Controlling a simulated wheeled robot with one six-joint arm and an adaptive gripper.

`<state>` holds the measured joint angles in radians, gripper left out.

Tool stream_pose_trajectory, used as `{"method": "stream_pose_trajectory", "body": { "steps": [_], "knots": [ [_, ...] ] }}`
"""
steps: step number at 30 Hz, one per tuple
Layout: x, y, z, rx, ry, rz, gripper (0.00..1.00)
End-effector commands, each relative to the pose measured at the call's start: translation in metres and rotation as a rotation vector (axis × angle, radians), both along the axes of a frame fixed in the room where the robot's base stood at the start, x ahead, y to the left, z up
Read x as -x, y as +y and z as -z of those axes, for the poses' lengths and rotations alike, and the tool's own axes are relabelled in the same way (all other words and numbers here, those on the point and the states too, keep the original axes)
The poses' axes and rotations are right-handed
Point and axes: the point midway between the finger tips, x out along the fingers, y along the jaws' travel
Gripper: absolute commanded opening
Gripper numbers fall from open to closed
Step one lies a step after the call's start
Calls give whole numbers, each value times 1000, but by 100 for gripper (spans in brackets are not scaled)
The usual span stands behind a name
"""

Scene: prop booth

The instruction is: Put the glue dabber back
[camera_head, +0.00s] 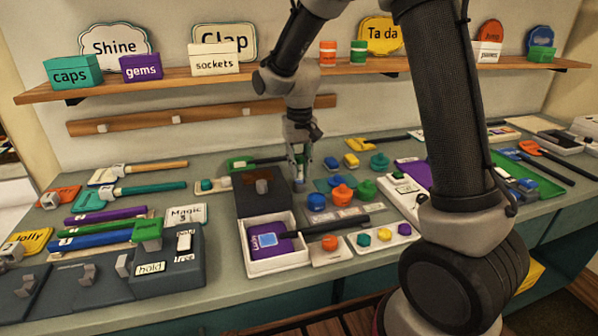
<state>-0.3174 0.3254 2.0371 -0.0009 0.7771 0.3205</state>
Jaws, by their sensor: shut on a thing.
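I cannot make out clearly whether this is the glue dabber. Just in front and to the right stand small pots: a blue pot (316,201), an orange-red pot (342,193) and a green pot (366,190). A teal knobbed piece (380,161) sits behind them. No other thing is clearly a glue dabber.
The counter is crowded; a shelf (170,84) runs above.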

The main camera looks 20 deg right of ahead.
Motion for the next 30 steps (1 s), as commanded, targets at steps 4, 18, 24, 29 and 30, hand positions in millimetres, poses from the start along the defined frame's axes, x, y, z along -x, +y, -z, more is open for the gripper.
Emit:
{"method": "stream_pose_trajectory", "body": {
  "steps": [4,18,24,29,30],
  "knots": [
    [0,0,18,1,1,0,1],
    [0,0,21,0,0,0,41],
    [0,0,20,0,0,0,41],
    [0,0,16,0,-1,0,41],
    [-1,0,12,-1,-2,0,41]
  ]
}}
